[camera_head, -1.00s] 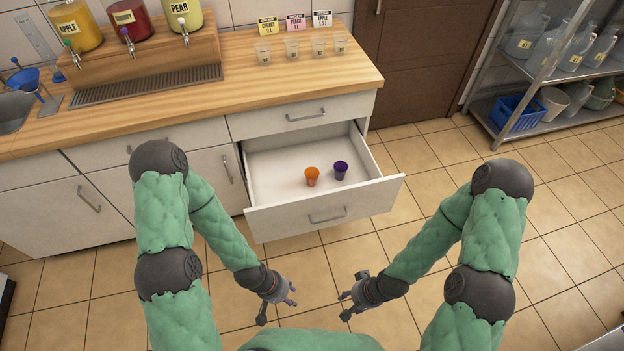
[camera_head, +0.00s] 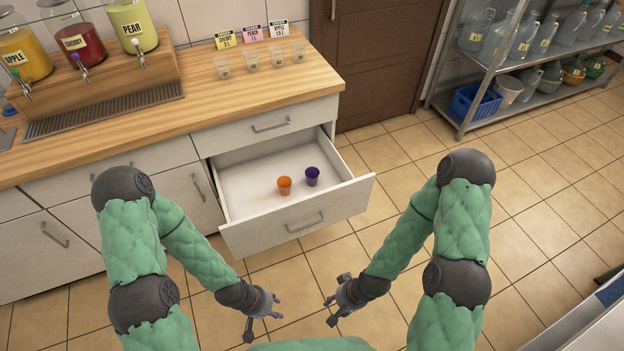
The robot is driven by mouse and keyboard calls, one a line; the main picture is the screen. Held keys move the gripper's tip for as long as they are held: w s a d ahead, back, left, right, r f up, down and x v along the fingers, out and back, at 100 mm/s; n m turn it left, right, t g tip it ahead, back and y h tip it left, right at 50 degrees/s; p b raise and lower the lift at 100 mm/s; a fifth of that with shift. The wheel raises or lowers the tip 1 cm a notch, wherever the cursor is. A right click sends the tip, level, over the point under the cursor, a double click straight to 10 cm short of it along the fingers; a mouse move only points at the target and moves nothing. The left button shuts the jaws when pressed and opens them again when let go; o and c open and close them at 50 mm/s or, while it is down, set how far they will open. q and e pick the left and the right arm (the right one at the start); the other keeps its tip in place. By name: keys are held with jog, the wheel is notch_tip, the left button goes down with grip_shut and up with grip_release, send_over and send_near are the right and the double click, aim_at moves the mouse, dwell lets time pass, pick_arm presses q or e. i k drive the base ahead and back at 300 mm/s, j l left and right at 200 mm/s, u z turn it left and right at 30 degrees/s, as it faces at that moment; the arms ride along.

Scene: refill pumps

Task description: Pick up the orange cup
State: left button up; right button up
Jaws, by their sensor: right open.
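The orange cup (camera_head: 284,185) stands upright in the open drawer (camera_head: 245,204), close to the drawer's front panel. A purple cup (camera_head: 312,176) stands just to its right, with a small gap between them. My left gripper (camera_head: 264,323) is in front of the drawer and below it in the picture, empty, with its fingers spread. My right gripper (camera_head: 329,309) is also in front of the drawer, to the right, open and empty. Neither gripper touches a cup.
The wooden counter (camera_head: 200,103) carries several clear cups and label cards (camera_head: 250,32). Juice dispensers (camera_head: 130,25) stand at the left on a drip stand. A shelf (camera_head: 520,98) with jugs and a blue basket (camera_head: 474,103) is at the right. The tiled floor (camera_head: 400,150) is clear.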

aim_at(283, 182)
jog(key=u, duration=0.75)
jog(key=l+u, duration=0.5)
jog(key=l, duration=0.2)
jog(key=l+u, duration=0.45)
jog(key=l, duration=0.25)
